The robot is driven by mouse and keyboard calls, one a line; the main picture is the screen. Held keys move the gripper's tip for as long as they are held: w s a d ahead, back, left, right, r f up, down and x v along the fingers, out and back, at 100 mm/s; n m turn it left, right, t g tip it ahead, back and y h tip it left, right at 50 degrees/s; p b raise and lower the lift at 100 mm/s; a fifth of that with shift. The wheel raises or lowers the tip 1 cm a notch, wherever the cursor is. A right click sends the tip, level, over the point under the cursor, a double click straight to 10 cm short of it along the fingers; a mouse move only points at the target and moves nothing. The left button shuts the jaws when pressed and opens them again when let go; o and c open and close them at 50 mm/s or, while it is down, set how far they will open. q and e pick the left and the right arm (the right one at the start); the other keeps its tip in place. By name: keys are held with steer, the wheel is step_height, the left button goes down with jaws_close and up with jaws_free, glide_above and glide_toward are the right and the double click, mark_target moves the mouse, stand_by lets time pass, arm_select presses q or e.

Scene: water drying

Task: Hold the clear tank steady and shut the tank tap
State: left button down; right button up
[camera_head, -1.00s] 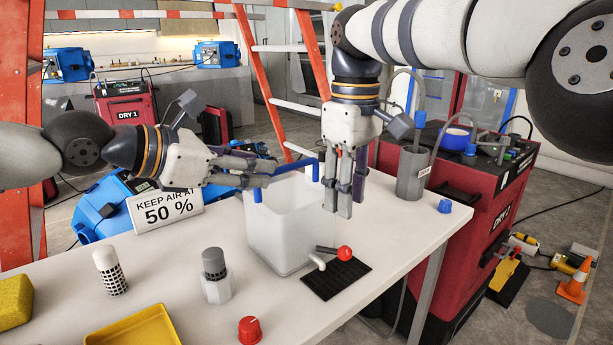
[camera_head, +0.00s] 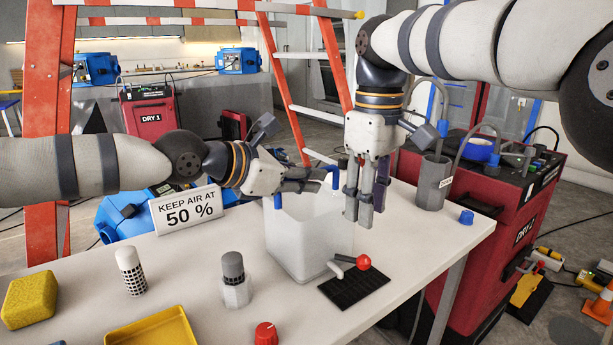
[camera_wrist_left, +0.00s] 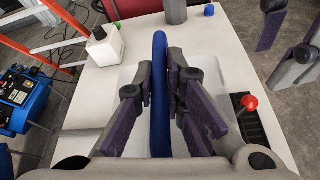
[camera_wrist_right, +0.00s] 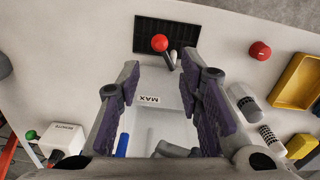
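The clear tank (camera_head: 295,248), a frosted box with a blue handle (camera_head: 335,178), stands on the white table. The handle also shows in the left wrist view (camera_wrist_left: 159,95). My left gripper (camera_head: 318,182) is at the tank's top, its fingers closed on both sides of the handle. The tap (camera_head: 345,268), with a red ball knob (camera_head: 363,262), sits low on the tank's near right side. It also shows in the right wrist view (camera_wrist_right: 160,43). My right gripper (camera_head: 366,215) points down beside the tank's right side, open and empty, apart from the tap.
A black mat (camera_head: 352,290) lies under the tap. A red knob (camera_head: 266,334), white-and-grey cylinders (camera_head: 131,270), a yellow tray (camera_head: 150,330) and a yellow sponge (camera_head: 30,300) lie in front. A grey cup (camera_head: 432,185) and blue cap (camera_head: 466,217) are at the right.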

steer(key=shift+d+f, duration=0.2)
steer(key=c, duration=0.4)
steer(key=d+f+y, duration=0.1)
steer(key=d+f, duration=0.2)
steer(key=d+f+g+y, duration=0.1)
steer(key=d+f, duration=0.2)
steer(key=shift+s+d+f+g, duration=0.15)
steer(key=shift+d+f+g, duration=0.05)
steer(key=shift+d+g, duration=0.1)
jaws_close()
steer(key=s+d+f+m+g+y, duration=0.15)
steer(key=s+d+f+y, duration=0.25)
steer(key=d+f, duration=0.6)
steer(key=s+a+f+m+t+y, duration=0.1)
steer(key=a+m+y, duration=0.2)
steer(key=a+y, duration=0.2)
steer(key=w+r+m+t+y, duration=0.1)
steer(key=m+t+y, duration=0.1)
steer(key=m+t, duration=0.1)
steer(key=w+d+r+m+t+y, duration=0.1)
steer(key=m+t, duration=0.3)
steer(key=m, duration=0.1)
steer(key=w+r+m+t+y, duration=0.1)
steer(key=r+m+t+y, duration=0.1)
steer(key=m+t, duration=0.1)
steer(key=shift+d+r+m+t+y, duration=0.1)
steer(key=shift+d+m+t+y, duration=0.15)
steer(key=shift+m, duration=0.2)
